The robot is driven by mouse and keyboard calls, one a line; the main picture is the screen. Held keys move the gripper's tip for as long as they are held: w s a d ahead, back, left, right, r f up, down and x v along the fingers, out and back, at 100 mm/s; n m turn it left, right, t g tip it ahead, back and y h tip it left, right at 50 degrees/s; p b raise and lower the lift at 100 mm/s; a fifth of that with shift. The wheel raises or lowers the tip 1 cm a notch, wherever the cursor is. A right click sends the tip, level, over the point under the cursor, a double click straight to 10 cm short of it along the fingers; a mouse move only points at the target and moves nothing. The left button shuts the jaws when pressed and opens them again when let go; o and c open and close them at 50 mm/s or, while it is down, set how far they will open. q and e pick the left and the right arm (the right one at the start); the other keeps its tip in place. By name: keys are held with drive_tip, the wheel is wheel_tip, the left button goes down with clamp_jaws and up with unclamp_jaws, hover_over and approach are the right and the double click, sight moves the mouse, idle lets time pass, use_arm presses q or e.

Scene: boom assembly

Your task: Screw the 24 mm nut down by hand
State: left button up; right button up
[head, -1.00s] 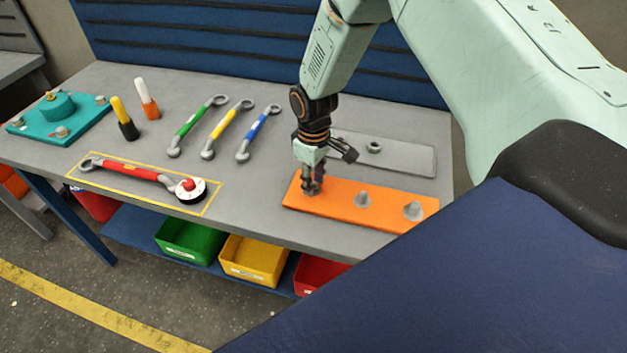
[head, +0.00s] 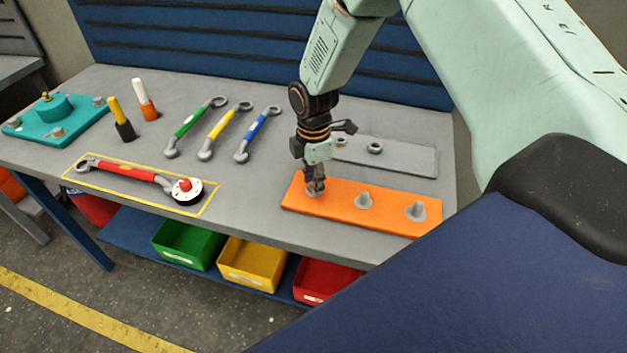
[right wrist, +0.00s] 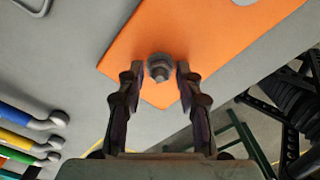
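The orange plate (head: 335,202) lies at the table's front right and carries three upright grey bolts. My right gripper (head: 315,190) points down at the plate's leftmost bolt. In the right wrist view, my right gripper's fingers (right wrist: 159,72) stand apart on either side of a grey nut on a bolt (right wrist: 159,66), with a small gap on each side. I cannot read the nut's size or tell how far down it sits. The middle bolt (head: 364,200) and right bolt (head: 416,211) stand free. My left gripper is out of view.
A grey plate (head: 410,157) behind holds nuts, one of them clear (head: 375,148). A red torque wrench (head: 130,172) lies in a yellow outline. Coloured bins (head: 252,262) sit below.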

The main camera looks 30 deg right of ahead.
drive_tip(key=n, duration=0.4)
drive_tip(key=shift+n+b, duration=0.3)
drive_tip(key=shift+b, duration=0.1)
drive_tip(key=n, duration=0.5)
drive_tip(key=shift+b, duration=0.3)
clamp_jaws()
drive_tip(key=m+p, duration=0.1)
drive_tip(key=m, duration=0.1)
drive_tip(key=shift+r+m+p, duration=0.1)
drive_tip(key=shift+m+p, duration=0.25)
drive_tip(key=shift+m, duration=0.05)
drive_tip(key=shift+m+p, duration=0.5)
drive_tip(key=shift+m, duration=1.1)
